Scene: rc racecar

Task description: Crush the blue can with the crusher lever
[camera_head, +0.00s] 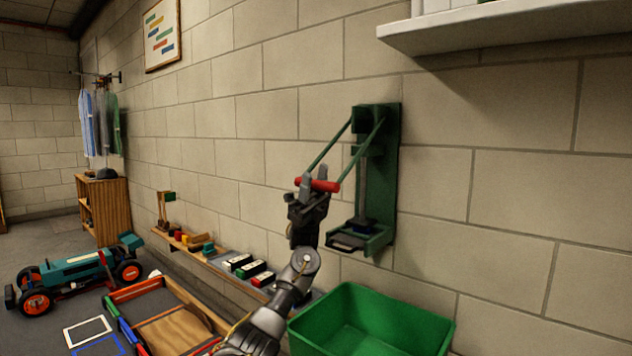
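The green can crusher (385,175) is mounted on the block wall. Its two lever bars slope down to the left from the upper part of the frame to a red crossbar handle (328,186). My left gripper (314,181) reaches up from below, with its fingers on either side of the handle, and looks shut on it. My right gripper is not in view.
A green bin (430,329) stands below the crusher. A white shelf (500,28) juts from the wall at upper right. A low ledge with several small items runs along the wall at left. A teal racecar (80,268) stands on the floor near a low-walled tray.

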